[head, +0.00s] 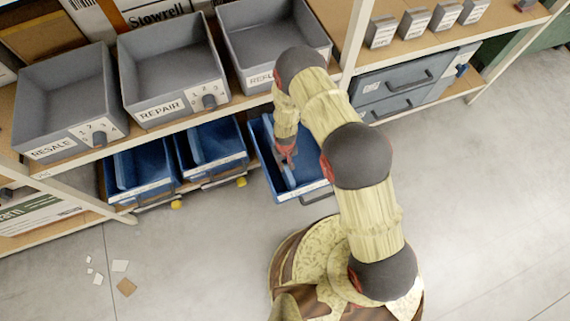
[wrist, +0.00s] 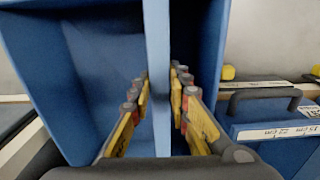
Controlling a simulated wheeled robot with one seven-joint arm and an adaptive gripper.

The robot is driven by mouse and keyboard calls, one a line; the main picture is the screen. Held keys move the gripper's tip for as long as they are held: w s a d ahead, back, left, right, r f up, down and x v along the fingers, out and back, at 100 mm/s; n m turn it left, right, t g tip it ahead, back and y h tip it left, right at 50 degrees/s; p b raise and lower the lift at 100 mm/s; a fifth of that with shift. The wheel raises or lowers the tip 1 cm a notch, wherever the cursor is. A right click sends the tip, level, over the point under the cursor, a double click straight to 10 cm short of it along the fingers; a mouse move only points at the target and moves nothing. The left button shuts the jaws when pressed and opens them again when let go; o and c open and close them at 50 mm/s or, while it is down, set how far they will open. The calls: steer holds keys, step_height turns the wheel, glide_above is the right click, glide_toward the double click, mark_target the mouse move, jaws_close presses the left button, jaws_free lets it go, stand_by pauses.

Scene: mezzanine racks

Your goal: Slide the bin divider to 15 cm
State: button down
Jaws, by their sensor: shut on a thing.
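The blue bin (head: 262,150) is pulled out from the lower shelf in the head view, below my arm. Its blue divider (head: 289,178) stands upright inside it. In the wrist view the divider (wrist: 158,55) runs up the middle, with bin space on both sides. My gripper (wrist: 162,88) has one yellow-and-red finger on each side of the divider and is shut on it. My gripper (head: 286,155) also shows in the head view, reaching down into the bin. My arm hides part of the bin.
Two other blue bins (head: 140,172) (head: 212,146) sit on the lower shelf to the left. Grey bins (head: 172,70) line the shelf above. In the wrist view a blue front with a dark handle (wrist: 262,95) bears a white centimetre label (wrist: 280,131). The floor on the right is clear.

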steer(key=w+d, duration=0.2)
steer(key=d, duration=0.4)
steer(key=shift+d, duration=0.35)
steer(key=c, duration=1.7)
jaws_free()
step_height(320, 180, up, 12)
steer(key=shift+s, duration=0.1)
